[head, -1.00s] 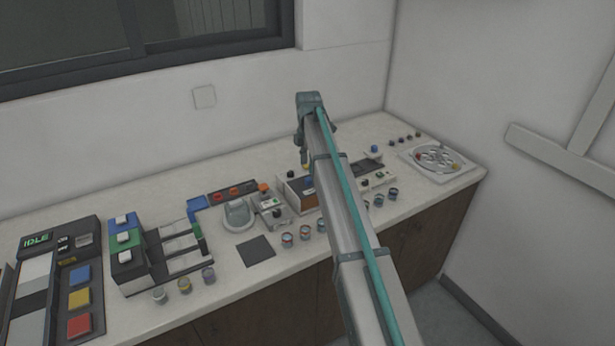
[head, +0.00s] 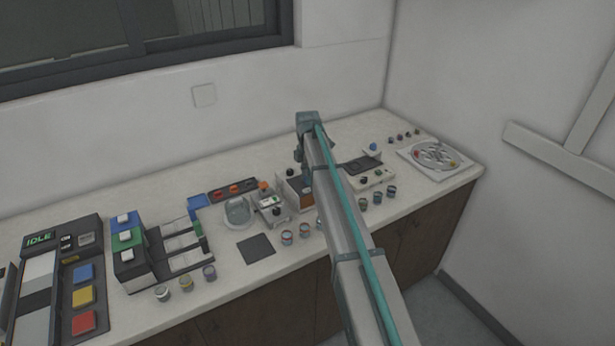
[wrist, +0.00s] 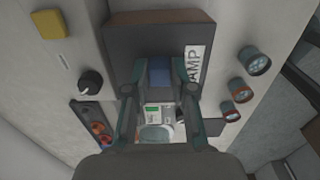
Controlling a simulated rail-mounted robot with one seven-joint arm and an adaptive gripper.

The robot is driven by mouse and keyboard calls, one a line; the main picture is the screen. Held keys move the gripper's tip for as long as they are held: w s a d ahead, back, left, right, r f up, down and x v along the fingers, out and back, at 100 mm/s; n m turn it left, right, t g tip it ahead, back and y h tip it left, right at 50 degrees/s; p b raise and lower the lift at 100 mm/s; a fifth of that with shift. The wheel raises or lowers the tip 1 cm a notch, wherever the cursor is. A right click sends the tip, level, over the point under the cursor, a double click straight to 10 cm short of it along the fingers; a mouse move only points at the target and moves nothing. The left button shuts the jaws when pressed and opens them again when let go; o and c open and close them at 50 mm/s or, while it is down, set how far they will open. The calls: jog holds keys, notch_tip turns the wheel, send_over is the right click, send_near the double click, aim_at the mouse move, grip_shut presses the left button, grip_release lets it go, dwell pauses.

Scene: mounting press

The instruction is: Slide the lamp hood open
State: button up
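The lamp unit is a dark box (wrist: 128,42) with a white label reading "AMP" in the visible part (wrist: 192,68) in the wrist view. A blue block (wrist: 159,70), seemingly the hood's grip, sits at the box's near side. My gripper (wrist: 160,62) has one finger on each side of this block, very close to it. I cannot tell whether the fingers press on it. In the head view my gripper (head: 300,154) points down at the back of the box, whose brown front (head: 294,188) shows partly beside my arm. The hood's position is largely hidden.
A black knob (wrist: 91,82) and a yellow block (wrist: 49,24) lie on one side of the box, several small jars (wrist: 254,61) on the other. In the head view a glass dish (head: 237,211) stands left and a round tray (head: 436,157) at far right.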

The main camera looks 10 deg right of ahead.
grip_shut()
jog(key=w+d, duration=0.1)
jog(key=d, duration=0.2)
jog(key=w+d+b, duration=0.1)
jog(key=d, duration=0.3)
jog(key=w+d, duration=0.2)
jog(key=d, duration=0.1)
jog(key=shift+d, duration=0.35)
jog(key=o, duration=0.6)
grip_release()
jog(key=shift+d, duration=0.2)
jog(key=shift+a, duration=0.1)
jog(key=shift+r, duration=0.1)
